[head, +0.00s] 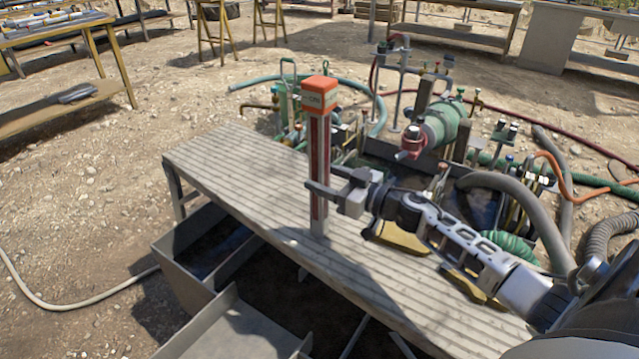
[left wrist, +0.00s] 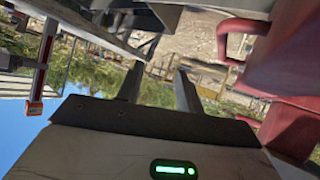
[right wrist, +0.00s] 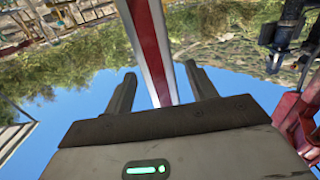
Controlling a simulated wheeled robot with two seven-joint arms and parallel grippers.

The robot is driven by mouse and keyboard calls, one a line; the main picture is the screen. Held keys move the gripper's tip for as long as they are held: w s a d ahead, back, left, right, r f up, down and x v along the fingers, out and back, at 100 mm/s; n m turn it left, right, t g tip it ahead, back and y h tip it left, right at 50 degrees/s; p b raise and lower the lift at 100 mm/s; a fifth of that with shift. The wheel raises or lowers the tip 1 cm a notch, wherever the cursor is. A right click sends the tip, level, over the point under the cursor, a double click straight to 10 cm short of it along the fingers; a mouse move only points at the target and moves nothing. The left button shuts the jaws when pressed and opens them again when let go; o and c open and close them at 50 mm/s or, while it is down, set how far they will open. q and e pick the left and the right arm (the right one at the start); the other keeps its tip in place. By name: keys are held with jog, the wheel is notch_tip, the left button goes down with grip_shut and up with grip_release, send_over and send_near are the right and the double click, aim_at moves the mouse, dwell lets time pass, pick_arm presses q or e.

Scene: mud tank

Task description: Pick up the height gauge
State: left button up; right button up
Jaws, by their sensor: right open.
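The height gauge (head: 319,150), a tall grey column with red stripes and an orange cap, stands upright on the slatted bench. My right gripper (head: 328,183) is at the column's lower half, with its jaws apart. In the right wrist view the gauge's red and white column (right wrist: 150,45) passes between the two open fingers (right wrist: 161,88); I see a gap on both sides. In the left wrist view, my left gripper (left wrist: 158,82) has its fingers apart with nothing between them. The gauge's orange cap (left wrist: 35,108) shows at the left there. The left gripper is outside the head view.
The long grey slatted bench (head: 230,165) holds the gauge. Behind it are hoses, valves and a green pump-like unit (head: 440,125). Metal bins (head: 205,260) stand below the bench's front side. The bench's left end is clear. Red metal parts (right wrist: 295,120) show beside the right gripper.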

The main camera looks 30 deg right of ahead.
aim_at(312, 173)
jog(key=x, duration=0.3)
jog(key=shift+w+a+f, duration=0.1)
jog(key=shift+w+a, duration=0.05)
jog(key=shift+w, duration=0.2)
grip_shut()
